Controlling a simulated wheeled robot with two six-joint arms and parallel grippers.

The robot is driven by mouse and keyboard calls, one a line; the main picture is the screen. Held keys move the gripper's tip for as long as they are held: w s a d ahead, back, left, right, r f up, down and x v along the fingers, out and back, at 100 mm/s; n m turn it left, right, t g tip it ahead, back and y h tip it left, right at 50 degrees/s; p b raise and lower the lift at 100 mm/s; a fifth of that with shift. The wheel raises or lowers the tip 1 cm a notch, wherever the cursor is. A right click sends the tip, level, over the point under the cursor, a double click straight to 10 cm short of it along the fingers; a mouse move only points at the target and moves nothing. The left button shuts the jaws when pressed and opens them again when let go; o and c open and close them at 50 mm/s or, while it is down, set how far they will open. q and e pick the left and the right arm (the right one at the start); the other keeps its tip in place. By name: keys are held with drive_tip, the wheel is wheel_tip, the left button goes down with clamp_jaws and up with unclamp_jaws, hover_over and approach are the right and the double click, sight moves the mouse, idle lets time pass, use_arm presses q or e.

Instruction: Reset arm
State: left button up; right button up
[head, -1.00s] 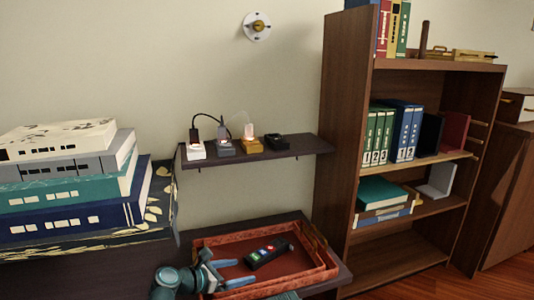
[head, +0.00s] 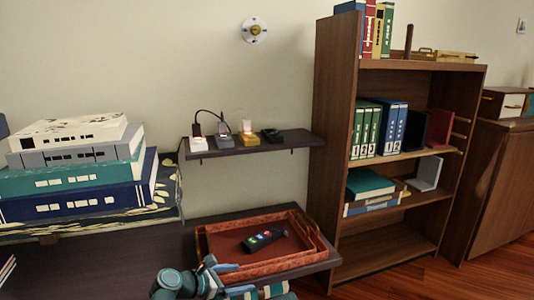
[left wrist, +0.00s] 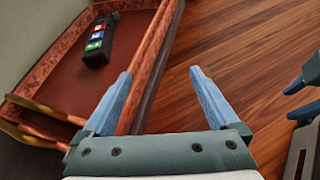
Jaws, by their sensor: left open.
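My left gripper (head: 246,279) is at the bottom of the head view, in front of the red tray's near edge. In the left wrist view the left gripper (left wrist: 160,85) is open, with nothing between its two blue fingers; wood floor shows between them. A black remote-like device with coloured buttons (head: 262,238) lies in the red tray (head: 213,268), apart from the gripper. The device also shows in the left wrist view (left wrist: 98,45). Blue fingers, seemingly of my right gripper (left wrist: 297,100), are cut off at that view's right edge.
The tray stands on a dark low surface (head: 100,262). Stacked books (head: 75,170) are at left. A small wall shelf (head: 250,148) holds several chargers. A wooden bookcase (head: 335,130) stands right of the tray, with wood floor (head: 500,270) in front.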

use_arm(q)
drive_tip(key=s+a+f+m+g+y, duration=0.4)
drive_tip(key=s+f+m+y, duration=0.15)
drive_tip(key=m, duration=0.65)
drive_tip(key=s+a+f+m+g+y, duration=0.4)
drive_tip(key=s+f+m, duration=0.3)
drive_tip(key=m, duration=0.5)
drive_tip(key=s+d+r+m+y+p, duration=0.1)
drive_tip(key=s+d+r+p, duration=0.1)
drive_tip(key=d+r+p, duration=0.35)
drive_tip(key=s+d+r+m+p, duration=0.2)
drive_tip(key=r+p, duration=0.6)
drive_tip(key=s+d+r+m+y+p, duration=0.1)
drive_tip(key=s+d+r+p, duration=0.15)
drive_tip(key=r+p, duration=0.4)
wheel_tip(320, 180, up, 35)
drive_tip(key=p, duration=3.4)
drive_tip(key=shift+d+p, duration=0.2)
drive_tip(key=shift+p, duration=0.2)
drive_tip(key=shift+w+f, duration=0.1)
